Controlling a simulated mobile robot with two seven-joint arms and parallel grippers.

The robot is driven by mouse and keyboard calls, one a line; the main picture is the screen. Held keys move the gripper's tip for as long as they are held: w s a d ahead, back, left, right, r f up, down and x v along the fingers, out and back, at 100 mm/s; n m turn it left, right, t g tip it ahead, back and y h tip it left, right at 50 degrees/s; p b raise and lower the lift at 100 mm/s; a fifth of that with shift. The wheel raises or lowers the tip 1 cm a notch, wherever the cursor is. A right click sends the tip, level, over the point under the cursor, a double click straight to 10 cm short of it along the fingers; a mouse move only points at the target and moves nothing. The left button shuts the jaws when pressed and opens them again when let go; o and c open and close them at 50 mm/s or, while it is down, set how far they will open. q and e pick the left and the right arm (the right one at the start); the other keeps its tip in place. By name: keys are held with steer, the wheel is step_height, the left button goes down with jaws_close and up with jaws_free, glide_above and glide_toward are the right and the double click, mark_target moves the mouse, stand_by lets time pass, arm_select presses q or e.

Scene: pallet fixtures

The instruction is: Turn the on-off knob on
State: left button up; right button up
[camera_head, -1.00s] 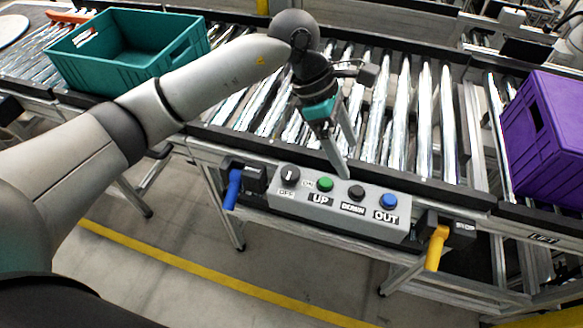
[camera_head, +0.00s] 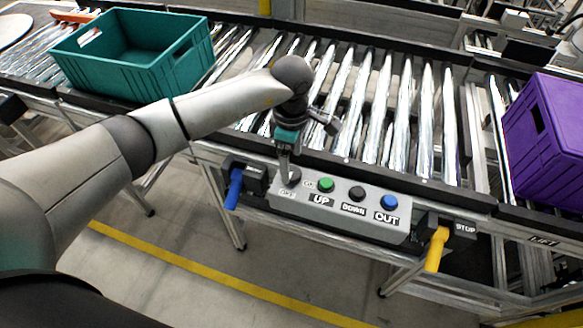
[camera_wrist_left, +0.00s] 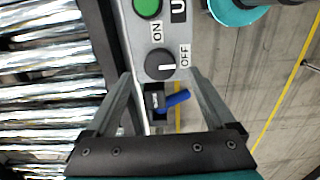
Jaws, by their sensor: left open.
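The on-off knob (camera_head: 293,176) is a round dark knob at the left end of the grey control box (camera_head: 345,219). In the left wrist view the knob (camera_wrist_left: 160,65) has its white mark toward the OFF label; the ON label is on its other side. My left gripper (camera_head: 286,176) points down at the knob and partly hides it in the head view. In the left wrist view my left gripper (camera_wrist_left: 160,74) is open, with a fingertip on either side of the knob. I cannot tell whether the fingers touch it. My right gripper is not in view.
Beside the knob are a green UP button (camera_head: 325,185), a black DOWN button (camera_head: 357,194) and a blue OUT button (camera_head: 389,202). A blue handle (camera_head: 234,189) and a yellow handle (camera_head: 436,249) flank the box. A teal crate (camera_head: 130,75) and a purple crate (camera_head: 548,140) stand on the rollers.

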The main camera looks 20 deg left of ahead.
mark_target(291, 172)
arm_select(q)
steer(key=shift+f, duration=2)
steer(key=shift+c, duration=0.3)
steer(key=c, duration=1.3)
